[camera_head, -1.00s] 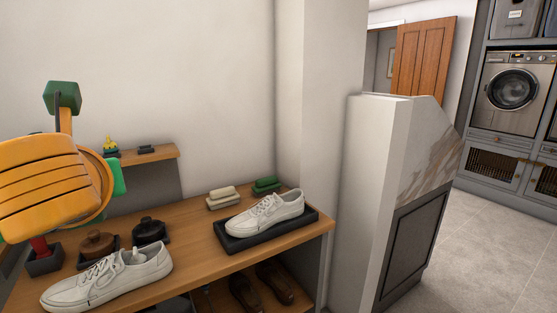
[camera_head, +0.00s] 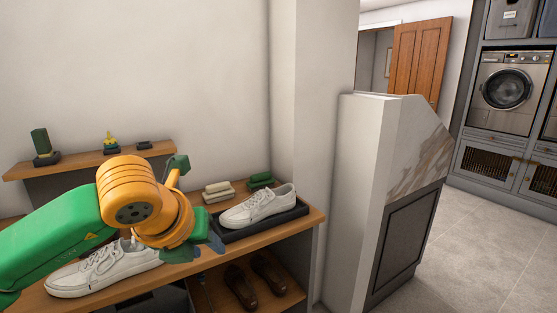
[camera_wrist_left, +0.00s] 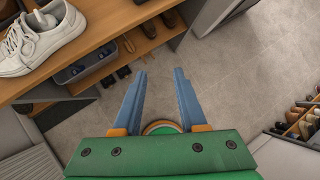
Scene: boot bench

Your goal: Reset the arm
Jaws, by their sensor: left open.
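My left arm comes in from the left in the head view, over the front of the wooden bench. Its gripper (camera_head: 214,243) is partly hidden by the orange wrist. In the left wrist view the two blue fingers (camera_wrist_left: 160,80) are apart with nothing between them, above the grey floor. A white shoe (camera_head: 85,275) on the bench is partly covered by my arm. A second white shoe (camera_head: 258,206) rests on a black tray (camera_head: 292,217), right of the gripper. My right gripper is not in view.
The wooden bench (camera_head: 310,222) holds white and green blocks (camera_head: 262,181) at the back. A small raised shelf (camera_head: 80,163) stands behind. Dark shoes (camera_head: 240,287) sit on the lower shelf. A white partition (camera_head: 355,190) rises right of the bench. Floor (camera_head: 470,250) beyond is clear.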

